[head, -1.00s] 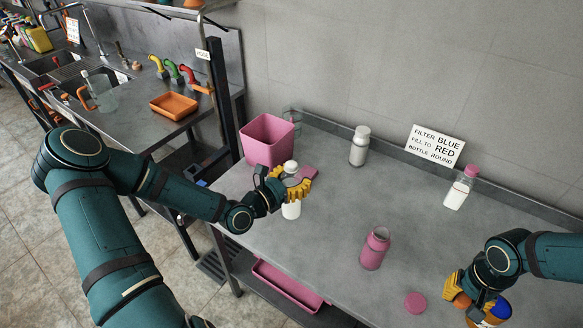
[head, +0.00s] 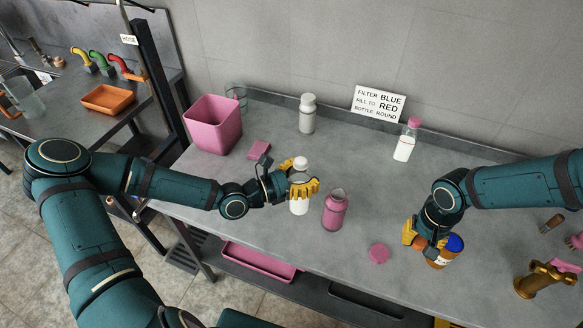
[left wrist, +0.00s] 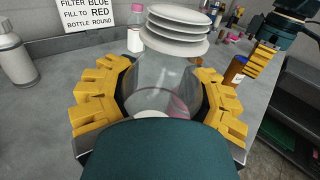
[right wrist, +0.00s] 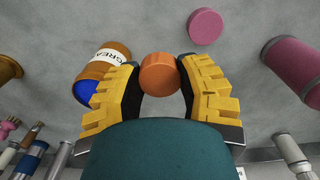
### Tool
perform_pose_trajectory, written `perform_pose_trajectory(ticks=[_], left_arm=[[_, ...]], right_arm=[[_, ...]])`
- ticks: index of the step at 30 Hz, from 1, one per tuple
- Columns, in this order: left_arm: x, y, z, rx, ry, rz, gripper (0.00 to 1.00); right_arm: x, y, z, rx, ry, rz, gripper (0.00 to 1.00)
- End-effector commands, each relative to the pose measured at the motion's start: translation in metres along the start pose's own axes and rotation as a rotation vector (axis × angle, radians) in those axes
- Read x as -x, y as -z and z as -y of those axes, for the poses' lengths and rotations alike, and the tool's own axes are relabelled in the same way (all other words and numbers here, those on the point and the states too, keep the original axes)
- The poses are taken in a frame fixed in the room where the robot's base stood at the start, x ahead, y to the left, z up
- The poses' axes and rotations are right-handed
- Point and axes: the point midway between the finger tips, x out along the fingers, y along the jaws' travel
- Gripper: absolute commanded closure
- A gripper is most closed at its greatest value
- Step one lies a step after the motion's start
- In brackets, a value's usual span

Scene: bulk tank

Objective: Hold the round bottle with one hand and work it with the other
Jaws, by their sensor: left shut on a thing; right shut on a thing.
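My left gripper (head: 303,188) is shut on a clear round bottle (head: 299,205) with a white ribbed cap (head: 301,163). It holds the bottle upright beside an open pink bottle (head: 335,211); in the left wrist view the clear bottle (left wrist: 165,85) fills the space between the yellow fingers. My right gripper (head: 422,238) is low over the right of the table. It is shut on a small orange-brown cylinder (right wrist: 159,73), which shows between its fingertips in the right wrist view. A brown jar (head: 440,257) with a blue lid is right beside that gripper.
A pink round cap (head: 378,253) lies between the pink bottle and my right gripper. Behind stand a grey-white bottle (head: 307,115), a pink-capped bottle (head: 407,140), a sign (head: 379,103) and a pink bin (head: 213,125). A brass fitting (head: 540,280) is at far right.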

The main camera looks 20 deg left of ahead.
Motion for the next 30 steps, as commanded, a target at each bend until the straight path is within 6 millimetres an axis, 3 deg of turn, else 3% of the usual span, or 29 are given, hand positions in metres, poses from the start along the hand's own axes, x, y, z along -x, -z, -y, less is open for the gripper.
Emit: perform_pose_trajectory(ticks=[6, 20, 26, 30], left_arm=[[-0.011, 0.0, 0.012, -0.002, 0.051, 0.002, 0.92], [-0.013, 0.001, 0.013, -0.001, 0.058, 0.0, 0.92], [-0.013, 0.001, 0.013, -0.001, 0.058, 0.001, 0.92], [-0.013, 0.001, 0.013, -0.001, 0.058, 0.001, 0.92]], right_arm=[[0.0, 0.0, 0.0, 0.0, 0.0, 0.0, 0.72], [0.001, 0.001, 0.001, 0.0, 0.0, -0.001, 0.72], [0.016, 0.023, 0.022, -0.002, 0.001, -0.004, 0.72], [0.039, 0.047, 0.056, -0.006, 0.002, -0.005, 0.72]])
